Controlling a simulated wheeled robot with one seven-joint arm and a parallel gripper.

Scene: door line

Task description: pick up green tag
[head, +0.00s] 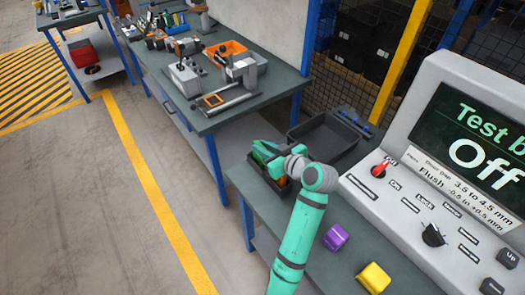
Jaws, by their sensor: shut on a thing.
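My gripper (262,156) is at the end of my teal arm, over a small dark bin (283,187) at the near bench's left end. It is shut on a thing. A bit of green at the jaws looks like the green tag (259,157), but it is small and partly hidden by the gripper. Orange bits show low in the bin beside the gripper. Whether the tag is clear of the bin cannot be told.
A purple block (335,237) and a yellow block (373,278) sit on the near bench. An empty dark tray (324,137) lies behind my arm. A grey control console (425,180) reading "Off" fills the right. A tool bench (222,117) stands beyond.

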